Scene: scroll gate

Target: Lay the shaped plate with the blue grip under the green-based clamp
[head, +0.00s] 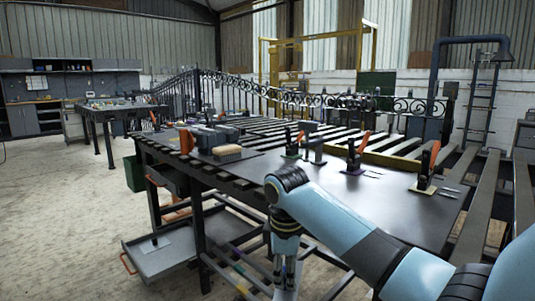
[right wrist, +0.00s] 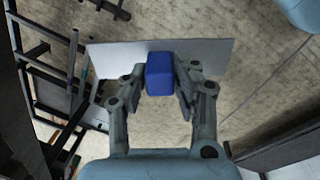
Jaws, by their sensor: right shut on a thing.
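The shaped plate (right wrist: 212,58), a flat pale grey sheet, shows in the right wrist view with the blue grip (right wrist: 160,72) on it. My right gripper (right wrist: 160,88) is shut on the blue grip, one finger on each side. In the head view my right gripper (head: 286,272) points down in front of the table's near edge, low at the bottom of the picture. The plate is mostly out of that view. The green-based clamp (head: 292,147) stands on the dark table top, beyond and above the gripper. My left gripper is in neither view.
A purple-based clamp (head: 353,160) and a yellow-based clamp (head: 425,172) stand further right on the table (head: 300,185). A wooden brush (head: 228,153) lies at the left. An open grey drawer (head: 165,255) juts out low at the left. The table top before the clamps is clear.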

